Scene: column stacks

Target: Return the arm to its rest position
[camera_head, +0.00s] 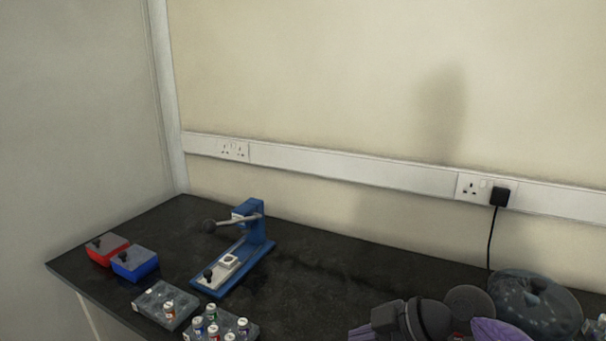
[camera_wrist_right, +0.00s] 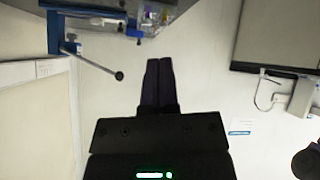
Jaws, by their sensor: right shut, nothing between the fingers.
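My right gripper (camera_wrist_right: 159,63) is shut, its two dark fingers together with nothing between them in the right wrist view. The fingers are apart from the blue lever press, whose ball-ended lever (camera_wrist_right: 95,64) shows at the upper left. In the head view, dark grey and purple parts at the bottom right look like my right arm. My left gripper is not in view.
The blue press (camera_head: 252,232) stands on the black bench (camera_head: 320,285). A red box (camera_head: 107,254), a blue box (camera_head: 136,266) and racks with small bottles (camera_head: 150,300) are left and in front of it. A speckled rounded thing (camera_head: 545,300) lies at the right.

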